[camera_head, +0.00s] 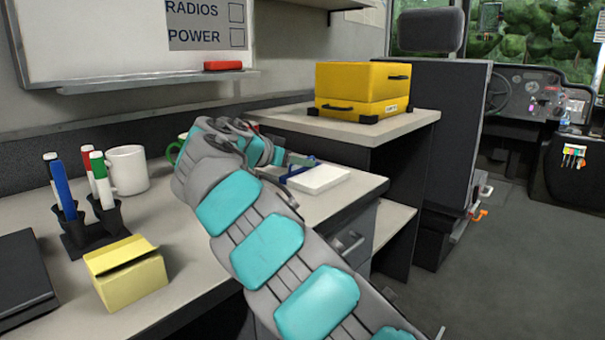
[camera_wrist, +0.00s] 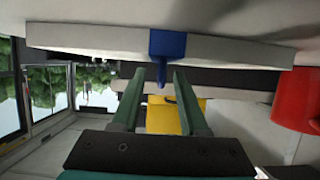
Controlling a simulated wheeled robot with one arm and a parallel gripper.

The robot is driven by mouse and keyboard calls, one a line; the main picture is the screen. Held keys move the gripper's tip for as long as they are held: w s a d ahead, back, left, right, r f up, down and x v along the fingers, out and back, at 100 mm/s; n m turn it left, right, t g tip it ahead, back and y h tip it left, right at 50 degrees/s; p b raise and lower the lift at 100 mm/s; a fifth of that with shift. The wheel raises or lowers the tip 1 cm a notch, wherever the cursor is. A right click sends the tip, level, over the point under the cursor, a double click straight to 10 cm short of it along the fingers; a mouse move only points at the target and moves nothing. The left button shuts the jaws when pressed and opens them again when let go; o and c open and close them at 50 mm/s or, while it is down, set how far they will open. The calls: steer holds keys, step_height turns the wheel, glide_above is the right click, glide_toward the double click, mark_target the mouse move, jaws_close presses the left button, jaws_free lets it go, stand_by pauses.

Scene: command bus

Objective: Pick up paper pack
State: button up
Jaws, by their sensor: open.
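The paper pack looks to be the flat white slab (camera_head: 318,178) lying near the edge of the light counter. It has a blue part (camera_head: 293,173) at its left end. In the wrist view, what looks like the same white slab (camera_wrist: 90,42) spans the top, with the blue part (camera_wrist: 168,45) at its near edge. My gripper (camera_head: 290,161) is beside the pack's left end, partly hidden by my wrist. In the wrist view its two green fingers (camera_wrist: 160,80) are apart and empty, pointing toward the blue part. Contact cannot be told.
A yellow case (camera_head: 360,88) stands on the higher shelf behind. A white mug (camera_head: 127,170), marker holder (camera_head: 88,222), open yellow box (camera_head: 126,275) and dark laptop-like object (camera_head: 20,275) stand left. A red rounded object (camera_wrist: 298,98) is right in the wrist view.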

jaws_close()
stand_by(1.4)
